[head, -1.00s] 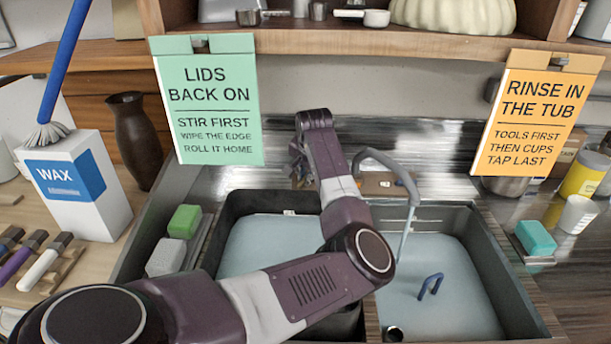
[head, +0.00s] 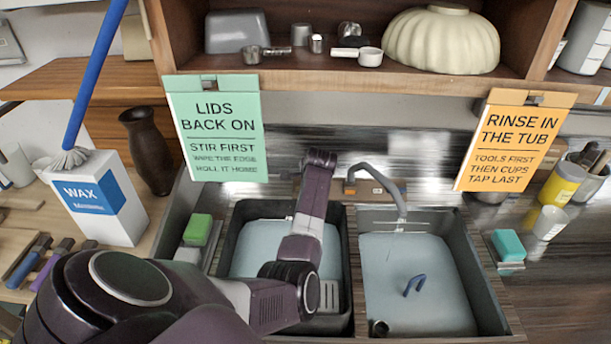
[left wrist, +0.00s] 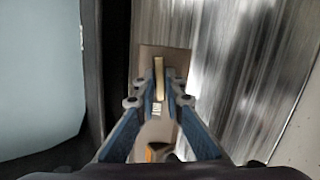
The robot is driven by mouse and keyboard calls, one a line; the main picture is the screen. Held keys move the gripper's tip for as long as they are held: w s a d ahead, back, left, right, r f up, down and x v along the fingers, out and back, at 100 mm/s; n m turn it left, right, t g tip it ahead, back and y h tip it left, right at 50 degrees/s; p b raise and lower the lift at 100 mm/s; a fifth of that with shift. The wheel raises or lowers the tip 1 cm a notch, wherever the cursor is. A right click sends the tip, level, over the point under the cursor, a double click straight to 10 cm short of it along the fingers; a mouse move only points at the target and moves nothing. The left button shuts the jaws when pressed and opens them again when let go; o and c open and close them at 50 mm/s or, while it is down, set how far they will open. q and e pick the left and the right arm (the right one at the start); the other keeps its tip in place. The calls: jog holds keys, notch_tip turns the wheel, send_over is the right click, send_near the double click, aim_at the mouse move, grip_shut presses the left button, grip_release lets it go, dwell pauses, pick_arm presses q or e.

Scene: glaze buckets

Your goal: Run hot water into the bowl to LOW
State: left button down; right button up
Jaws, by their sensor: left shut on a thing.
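A grey gooseneck tap (head: 385,187) stands behind the double sink, its spout over the right bowl (head: 465,262). A faint, thin streak hangs below the spout. Pale blue fills the floor of both bowls, and I cannot read any level mark. My left arm reaches over the left bowl (head: 238,235) to the back ledge, hiding its gripper in the head view. In the left wrist view my left gripper (left wrist: 158,95) is shut on a pale tap handle (left wrist: 158,74) on a tan plate (left wrist: 176,60). My right gripper is out of view.
A blue hooked handle (head: 414,285) stands in the right bowl. A green sponge (head: 197,230) sits left of the sink and a teal one (head: 508,245) right. A wax box (head: 105,205) and brown vase (head: 150,155) stand at left. Signs hang from the shelf (head: 400,88).

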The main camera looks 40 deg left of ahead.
pick_arm(q)
jog(key=shift+m+p, duration=0.9)
jog(key=shift+f, duration=0.1)
jog(key=c, duration=2)
grip_release()
jog(key=shift+d, duration=0.1)
jog(key=shift+r, duration=0.2)
jog(key=shift+s+d+r, duration=0.15)
jog(key=shift+r, duration=0.1)
jog(key=v, duration=1.1)
jog(key=shift+s+d+f, duration=0.1)
jog(key=shift+d, duration=0.15)
